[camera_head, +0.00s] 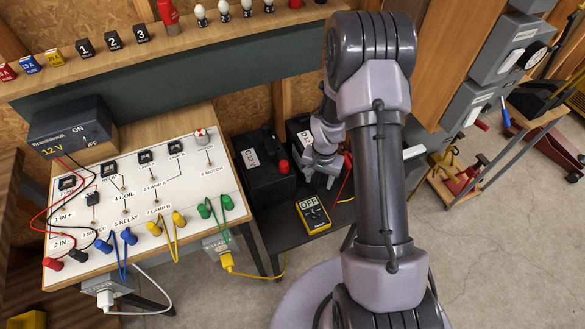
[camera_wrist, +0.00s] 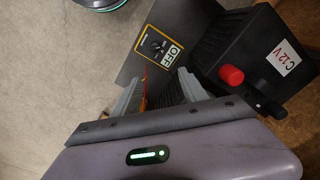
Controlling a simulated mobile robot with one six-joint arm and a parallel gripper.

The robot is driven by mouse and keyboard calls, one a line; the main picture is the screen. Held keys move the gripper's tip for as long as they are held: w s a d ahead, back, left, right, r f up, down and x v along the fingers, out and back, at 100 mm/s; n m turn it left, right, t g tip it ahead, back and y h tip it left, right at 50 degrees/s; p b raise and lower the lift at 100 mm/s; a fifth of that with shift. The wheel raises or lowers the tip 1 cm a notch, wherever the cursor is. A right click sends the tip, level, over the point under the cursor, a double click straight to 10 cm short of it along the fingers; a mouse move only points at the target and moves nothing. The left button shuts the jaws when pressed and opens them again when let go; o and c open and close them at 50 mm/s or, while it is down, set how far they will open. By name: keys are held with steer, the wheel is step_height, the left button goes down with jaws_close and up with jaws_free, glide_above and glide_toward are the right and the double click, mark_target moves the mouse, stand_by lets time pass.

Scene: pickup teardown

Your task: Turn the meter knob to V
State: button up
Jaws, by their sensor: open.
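The yellow multimeter (camera_head: 312,214) lies on a low dark table, and its display reads OFF. In the wrist view the meter (camera_wrist: 173,20) lies beyond my fingertips, with its dark round knob (camera_wrist: 157,46) below the display. My gripper (camera_head: 319,178) is above the table at the meter's far side, apart from the knob. In the wrist view my gripper (camera_wrist: 163,88) has its two fingers spread, with no object held between them. The knob's exact pointer position is too small to read. My arm covers part of the table's right side.
A black battery (camera_wrist: 260,60) with a red terminal, labelled C 12V, stands close beside my gripper. A red lead (camera_head: 345,178) runs near the gripper. A wired test board (camera_head: 135,205) is at the left.

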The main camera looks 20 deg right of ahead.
mark_target(316, 213)
steer(key=f+b, duration=0.2)
steer(key=f, duration=0.5)
steer(key=f+b, duration=0.1)
steer(key=f, duration=0.6)
steer(key=s+f+b, duration=0.1)
steer(key=f+b, duration=0.1)
steer(key=f, duration=0.5)
steer(key=shift+s+f+b, duration=0.1)
steer(key=shift+f+b, duration=0.1)
steer(key=shift+b, duration=0.1)
jaws_close()
